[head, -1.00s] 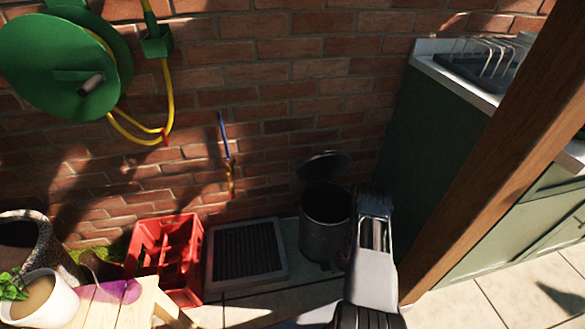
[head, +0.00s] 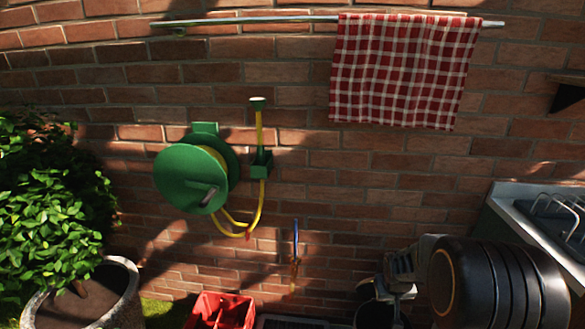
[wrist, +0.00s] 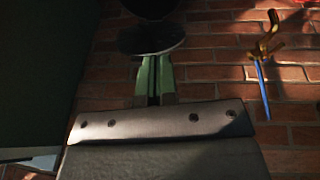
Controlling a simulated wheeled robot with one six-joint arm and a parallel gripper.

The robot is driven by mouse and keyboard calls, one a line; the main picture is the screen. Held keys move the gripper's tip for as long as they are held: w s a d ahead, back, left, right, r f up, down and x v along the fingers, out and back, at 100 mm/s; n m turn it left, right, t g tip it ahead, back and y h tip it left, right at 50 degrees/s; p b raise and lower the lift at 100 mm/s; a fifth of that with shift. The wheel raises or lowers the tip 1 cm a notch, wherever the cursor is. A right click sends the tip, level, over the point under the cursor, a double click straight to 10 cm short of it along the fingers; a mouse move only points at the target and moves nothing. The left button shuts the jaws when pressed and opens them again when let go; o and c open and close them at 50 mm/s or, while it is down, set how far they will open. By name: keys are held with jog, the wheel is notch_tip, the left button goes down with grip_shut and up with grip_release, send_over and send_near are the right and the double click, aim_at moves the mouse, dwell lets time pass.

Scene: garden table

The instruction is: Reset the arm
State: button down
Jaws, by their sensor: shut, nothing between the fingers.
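My gripper (head: 396,272) is at the lower right of the head view, in front of the brick wall and near the dark bin (head: 374,316). In the wrist view my gripper (wrist: 155,80) shows its two narrow fingers close together, with nothing between them. My dark, rounded arm joint fills much of the lower right of the head view and hides what lies behind it.
A green hose reel (head: 185,178) and a slim blue-and-yellow item (head: 295,245) are on the wall. A red checked cloth (head: 400,70) hangs from a rail. A red crate (head: 222,310) is below, a potted bush (head: 50,190) left, a sink counter (head: 510,205) right.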

jog(key=s+a+r+p, duration=0.3)
jog(key=s+r, duration=0.2)
jog(key=r, duration=0.4)
jog(key=s+a+r+y+p, duration=0.1)
jog(key=s+a+r+p, duration=0.2)
jog(key=s+r, duration=0.3)
jog(key=s+a+r+n+p, duration=0.1)
jog(key=s+a+r+p, duration=0.3)
jog(key=r, duration=0.8)
jog(key=shift+s+a+t+y, duration=0.3)
jog(key=shift+s+a+y, duration=0.1)
jog(key=shift+s+a, duration=0.25)
